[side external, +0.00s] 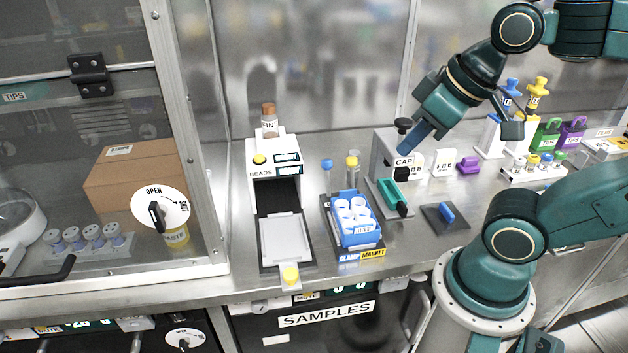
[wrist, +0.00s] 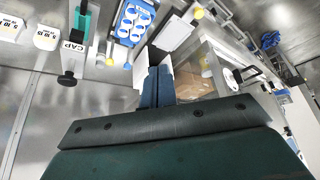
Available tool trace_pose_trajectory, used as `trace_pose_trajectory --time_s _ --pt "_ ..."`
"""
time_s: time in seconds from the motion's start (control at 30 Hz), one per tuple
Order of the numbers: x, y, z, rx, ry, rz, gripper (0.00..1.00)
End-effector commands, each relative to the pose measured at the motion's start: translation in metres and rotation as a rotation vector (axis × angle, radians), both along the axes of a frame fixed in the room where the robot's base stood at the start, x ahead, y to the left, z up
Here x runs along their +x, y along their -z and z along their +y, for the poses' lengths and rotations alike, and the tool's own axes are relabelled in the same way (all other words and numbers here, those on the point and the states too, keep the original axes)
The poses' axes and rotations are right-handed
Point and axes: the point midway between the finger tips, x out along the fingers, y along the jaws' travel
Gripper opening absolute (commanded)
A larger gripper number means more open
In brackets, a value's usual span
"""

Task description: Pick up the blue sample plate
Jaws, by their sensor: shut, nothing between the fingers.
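In the wrist view the blue plate (wrist: 121,32) is at the top, left of centre. My gripper (side external: 405,147) is above the CAP device, up and to the right of the plate in the side view, and apart from it. In the wrist view the blue fingers of my gripper (wrist: 158,70) are together with nothing between them.
The white BEADS device (side external: 262,158) with a light tray (side external: 285,240) stands left of the plate. The CAP device (side external: 383,150) and a green holder (side external: 390,197) are to its right. A glass-walled cabinet with a brown box (side external: 140,180) is at the left.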

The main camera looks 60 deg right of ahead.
Motion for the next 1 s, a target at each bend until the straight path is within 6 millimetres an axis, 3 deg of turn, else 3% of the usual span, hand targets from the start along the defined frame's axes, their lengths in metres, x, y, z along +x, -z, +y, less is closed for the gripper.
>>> trace_pose_trajectory --time_s 0.4,0.9,1.0 --pt "0.0002 -0.0002 0.0001 0.000 -0.001 0.000 0.00" --pt "0.0002 -0.0002 0.0001 0.000 -0.001 0.000 0.98" --pt "0.0002 -0.0002 0.0001 0.000 -0.001 0.000 1.00"
